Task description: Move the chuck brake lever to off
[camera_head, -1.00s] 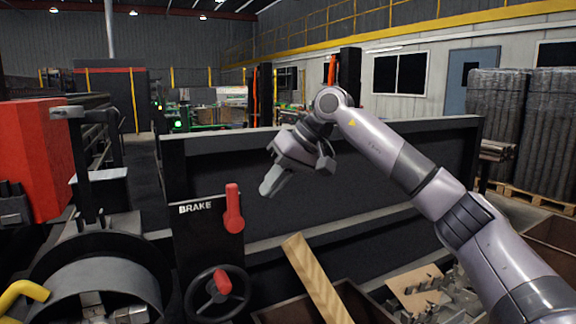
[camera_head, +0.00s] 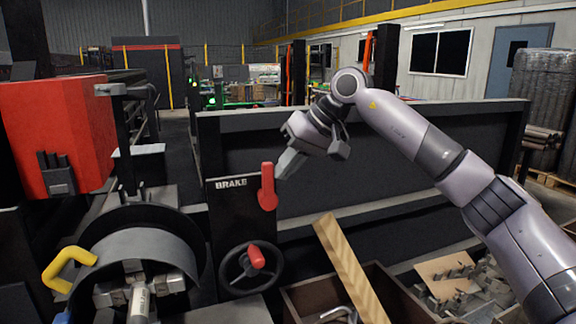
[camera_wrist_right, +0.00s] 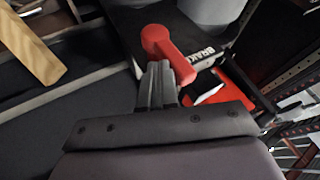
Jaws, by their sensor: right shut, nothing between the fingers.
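The red brake lever (camera_head: 267,186) stands upright on the black panel marked BRAKE (camera_head: 228,215). My right gripper (camera_head: 284,172) is shut and empty, with its fingertips just right of the lever in the head view. In the right wrist view the closed fingers (camera_wrist_right: 158,85) reach up to the red lever (camera_wrist_right: 165,50) and overlap it; I cannot tell whether they touch it. My left gripper is not in view.
A handwheel with a red knob (camera_head: 256,257) sits below the lever. The chuck (camera_head: 140,275) with a yellow handle (camera_head: 68,268) is at left.

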